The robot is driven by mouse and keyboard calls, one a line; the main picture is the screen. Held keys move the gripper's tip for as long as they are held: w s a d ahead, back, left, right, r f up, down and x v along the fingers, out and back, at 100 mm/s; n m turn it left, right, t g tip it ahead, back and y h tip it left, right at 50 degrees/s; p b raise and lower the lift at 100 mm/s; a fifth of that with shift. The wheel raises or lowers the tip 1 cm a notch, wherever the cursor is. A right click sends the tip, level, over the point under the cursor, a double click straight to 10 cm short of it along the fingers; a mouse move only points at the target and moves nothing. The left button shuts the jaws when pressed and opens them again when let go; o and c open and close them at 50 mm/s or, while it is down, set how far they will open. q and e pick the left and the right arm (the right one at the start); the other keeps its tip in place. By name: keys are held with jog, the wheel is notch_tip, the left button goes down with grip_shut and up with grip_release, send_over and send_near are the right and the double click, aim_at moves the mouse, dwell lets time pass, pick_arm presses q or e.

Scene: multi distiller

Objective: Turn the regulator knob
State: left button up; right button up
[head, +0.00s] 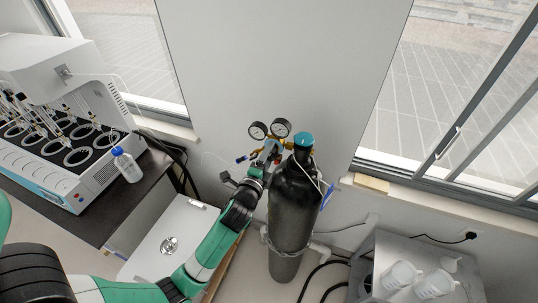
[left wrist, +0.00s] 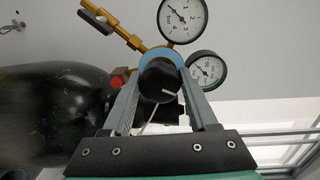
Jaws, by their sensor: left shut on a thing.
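My left gripper (head: 264,162) reaches up to the regulator on the gas cylinder (head: 291,222). In the left wrist view, the left gripper (left wrist: 162,80) has its two grey fingers on either side of the black regulator knob (left wrist: 160,82), shut on it. The knob has a white mark on its face and a blue ring behind it. Two round gauges (head: 280,128) show above the gripper; one large gauge (left wrist: 183,20) is above the knob in the wrist view. In the head view the knob is hidden by the gripper. My right gripper is not in view.
A teal cap (head: 303,140) tops the dark cylinder, close to the right of my gripper. A white distiller (head: 62,115) and a bottle (head: 126,165) stand on the dark table at left. A grey stand (head: 392,248) with white containers is at right.

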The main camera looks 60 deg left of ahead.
pick_arm(q)
jog(key=shift+f+n+b, duration=0.15)
jog(key=shift+n+b, duration=0.15)
jog(key=shift+n, duration=1.7)
jog(key=o, duration=1.4)
jog(key=shift+c, duration=0.2)
jog(key=b+v, duration=0.1)
jog(key=v, duration=1)
jog(key=shift+s+d, duration=0.15)
jog(key=shift+s, duration=0.2)
